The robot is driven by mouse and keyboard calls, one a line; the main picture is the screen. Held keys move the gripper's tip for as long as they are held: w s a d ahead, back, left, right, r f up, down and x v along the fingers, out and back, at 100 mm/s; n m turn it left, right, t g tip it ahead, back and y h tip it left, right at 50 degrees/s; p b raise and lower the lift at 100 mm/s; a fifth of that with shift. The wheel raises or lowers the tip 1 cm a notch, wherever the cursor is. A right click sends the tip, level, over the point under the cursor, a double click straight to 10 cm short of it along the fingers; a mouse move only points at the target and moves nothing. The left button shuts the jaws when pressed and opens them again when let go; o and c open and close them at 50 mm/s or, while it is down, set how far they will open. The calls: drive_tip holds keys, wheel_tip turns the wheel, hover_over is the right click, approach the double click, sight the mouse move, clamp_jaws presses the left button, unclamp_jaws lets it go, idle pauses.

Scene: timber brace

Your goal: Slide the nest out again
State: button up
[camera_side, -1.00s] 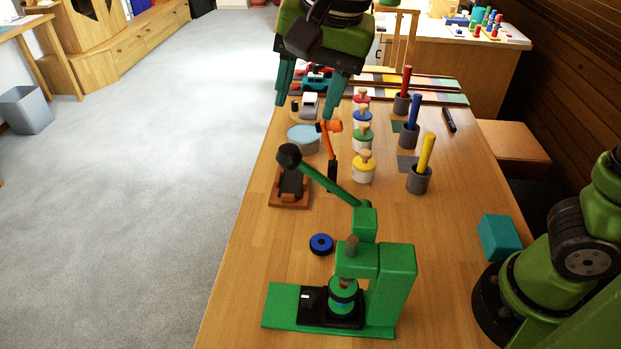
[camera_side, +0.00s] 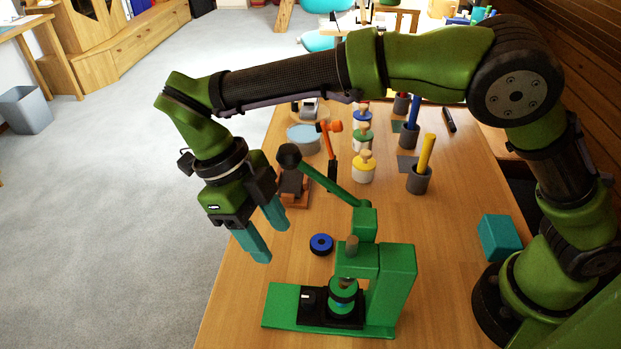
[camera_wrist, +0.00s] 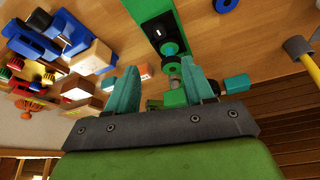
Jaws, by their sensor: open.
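The green press (camera_side: 395,290) stands at the near end of the bench, its long lever ending in a black knob (camera_side: 288,156). The black nest (camera_side: 313,311) sits on the press's green base (camera_side: 281,308), under the ram, with a green and blue round piece (camera_side: 343,297) on it. A small white mark shows on the nest's left block. In the wrist view the nest (camera_wrist: 158,32) shows beyond the fingers. My gripper (camera_side: 271,242) is open and empty, above the bench's left edge, up and left of the press and apart from it.
A blue ring (camera_side: 321,244) lies on the bench behind the press. A wooden cradle (camera_side: 297,188), an orange hammer (camera_side: 331,155), a yellow-topped pot (camera_side: 363,167) and grey cups with coloured rods stand farther back. A teal block (camera_side: 500,238) is at the right.

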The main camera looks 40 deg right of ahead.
sight(308, 297)
drive_tip(key=x, duration=1.5)
drive_tip(key=shift+w, duration=0.1)
drive_tip(key=shift+c, duration=0.3)
drive_tip(key=shift+r, duration=0.1)
clamp_jaws()
